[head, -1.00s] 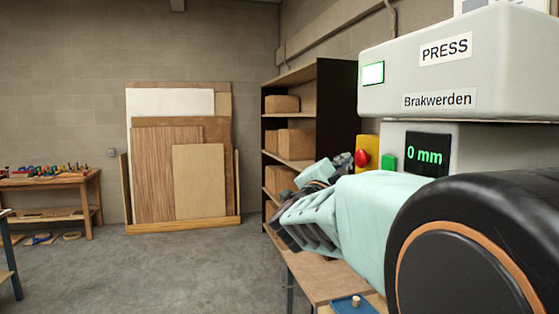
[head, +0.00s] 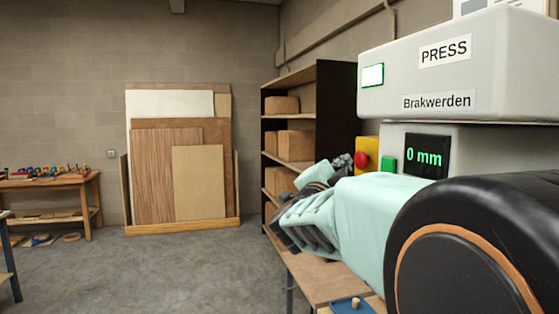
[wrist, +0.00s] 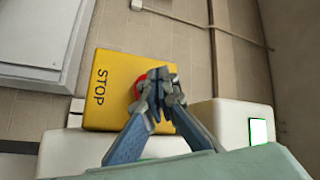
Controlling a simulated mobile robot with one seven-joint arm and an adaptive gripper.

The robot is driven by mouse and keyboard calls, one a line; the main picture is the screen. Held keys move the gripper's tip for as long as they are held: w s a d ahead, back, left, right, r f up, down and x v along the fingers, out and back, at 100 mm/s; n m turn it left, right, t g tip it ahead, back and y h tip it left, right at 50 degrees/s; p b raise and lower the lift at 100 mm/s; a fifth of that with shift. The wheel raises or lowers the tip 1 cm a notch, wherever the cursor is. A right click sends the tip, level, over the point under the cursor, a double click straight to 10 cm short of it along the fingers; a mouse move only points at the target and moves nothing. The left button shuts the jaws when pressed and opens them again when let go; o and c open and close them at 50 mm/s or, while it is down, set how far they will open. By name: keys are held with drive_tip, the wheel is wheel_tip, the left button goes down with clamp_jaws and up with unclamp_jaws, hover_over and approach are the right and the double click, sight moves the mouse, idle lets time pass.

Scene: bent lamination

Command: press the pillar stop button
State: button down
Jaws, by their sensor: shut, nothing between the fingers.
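The stop button is a red knob (head: 361,159) on a yellow box (head: 372,146) at the left side of the press. In the wrist view the yellow box (wrist: 100,105) reads STOP, and the red knob (wrist: 138,87) shows partly behind my fingers. My gripper (wrist: 160,76) is shut and empty, its fingertips overlapping the right part of the knob in the picture. In the head view my gripper (head: 345,160) is just left of the knob. I cannot tell whether the fingertips touch it.
The grey press (head: 460,65) stands right, with a green button (head: 389,164) and a display (head: 427,156) reading 0 mm. A shelf (head: 337,110) with wooden blocks stands behind my arm. A workbench (head: 318,277) lies below.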

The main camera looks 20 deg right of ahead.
drive_tip(key=shift+d, duration=0.15)
drive_tip(key=shift+d+b, duration=0.25)
drive_tip(key=shift+b, duration=0.05)
drive_tip(key=shift+d+b, duration=0.35)
drive_tip(key=shift+d, duration=0.25)
idle(1.0)
drive_tip(key=shift+a, duration=0.95)
drive_tip(key=shift+s+a+p, duration=0.1)
drive_tip(key=shift+a+p, duration=0.3)
drive_tip(key=shift+a, duration=2.1)
drive_tip(key=shift+r, duration=0.1)
